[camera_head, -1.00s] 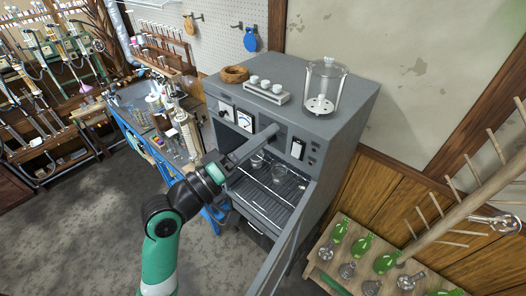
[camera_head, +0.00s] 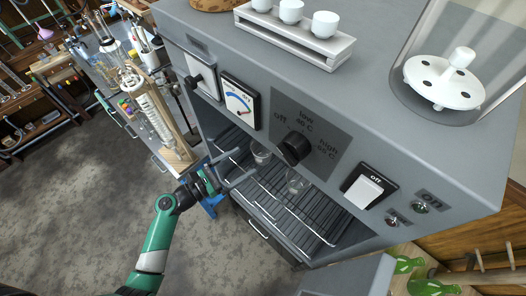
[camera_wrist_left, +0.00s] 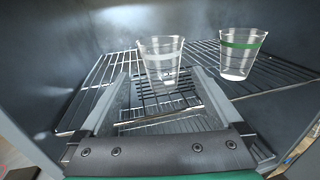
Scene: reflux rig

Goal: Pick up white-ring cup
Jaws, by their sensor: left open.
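The white-ring cup (camera_wrist_left: 162,58), clear with a pale band, stands upright on the rack inside the oven in the left wrist view. It appears to be the nearer cup (camera_head: 261,154) in the head view. My left gripper (camera_wrist_left: 160,78) is open and empty. Its fingers reach into the oven, and the cup shows between and just beyond their tips; I cannot tell whether they touch it. In the head view my left gripper (camera_head: 247,163) is at the oven mouth. My right gripper is not in view.
A clear cup with a green ring (camera_wrist_left: 241,42) stands to the right on the same wire rack (camera_wrist_left: 270,73). The grey oven (camera_head: 330,85) has walls close on both sides. On top are a white stand with small cups (camera_head: 297,38) and a glass jar with a white plate (camera_head: 444,82).

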